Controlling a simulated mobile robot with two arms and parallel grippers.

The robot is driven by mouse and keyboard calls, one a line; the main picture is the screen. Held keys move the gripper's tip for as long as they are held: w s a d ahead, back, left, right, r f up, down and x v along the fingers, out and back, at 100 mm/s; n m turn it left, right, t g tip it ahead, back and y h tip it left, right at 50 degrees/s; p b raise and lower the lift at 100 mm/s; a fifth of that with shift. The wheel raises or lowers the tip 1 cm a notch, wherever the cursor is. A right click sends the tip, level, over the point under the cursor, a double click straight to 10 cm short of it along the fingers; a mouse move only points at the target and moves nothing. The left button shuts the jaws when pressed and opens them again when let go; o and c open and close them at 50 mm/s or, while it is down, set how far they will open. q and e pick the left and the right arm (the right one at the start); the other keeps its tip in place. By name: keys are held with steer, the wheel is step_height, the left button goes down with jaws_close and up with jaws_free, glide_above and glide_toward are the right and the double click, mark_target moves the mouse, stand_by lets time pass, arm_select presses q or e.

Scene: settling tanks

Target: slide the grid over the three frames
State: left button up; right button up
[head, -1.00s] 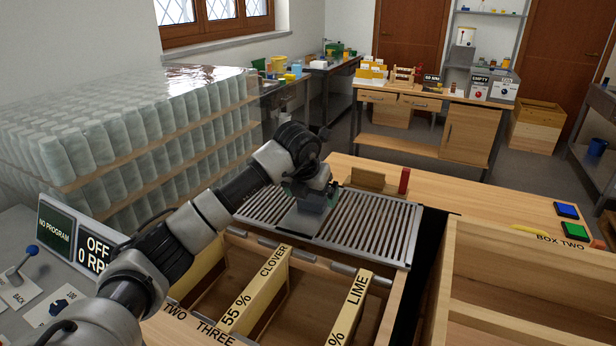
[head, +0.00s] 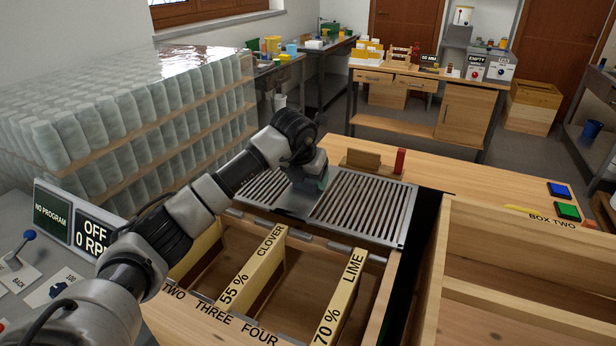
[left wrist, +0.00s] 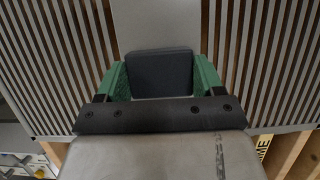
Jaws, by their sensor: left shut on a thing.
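The grid (head: 370,207) is a grey slotted metal sheet with a plain middle strip. It lies flat over the far side of the wooden box, behind the frames. My left gripper (left wrist: 158,80) is shut on the grid's dark handle block (left wrist: 160,72), with a green finger on each side in the left wrist view. In the head view the left gripper (head: 312,178) hides most of that block. Three frames stand in the box: one marked 55 % CLOVER (head: 254,268), one marked 70 % LIME (head: 340,300), and one at left (head: 200,250) partly behind my arm. My right gripper is out of view.
The box front (head: 225,325) reads TWO, THREE, FOUR. A dark gap separates it from another wooden box (head: 530,270) at right. A small wooden block (head: 362,160) and a red post (head: 399,162) stand just behind the grid. A control panel (head: 70,230) is at left.

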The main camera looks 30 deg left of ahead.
mark_target(287, 214)
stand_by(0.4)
arm_select(q)
steer(key=shift+s+d, duration=0.15)
steer(key=shift+s, duration=2.85)
steer(key=shift+s+d+b, duration=0.15)
steer(key=shift+s+b, duration=0.65)
steer(key=shift+s, duration=2.1)
steer(key=shift+s+d+b, duration=0.2)
steer(key=shift+s+b, duration=0.8)
steer(key=shift+s, duration=2)
steer(key=shift+s+d+b, duration=0.15)
steer(key=shift+s+b, duration=0.85)
steer(key=shift+s, duration=2)
steer(key=shift+b, duration=0.45)
steer(key=o, duration=1.3)
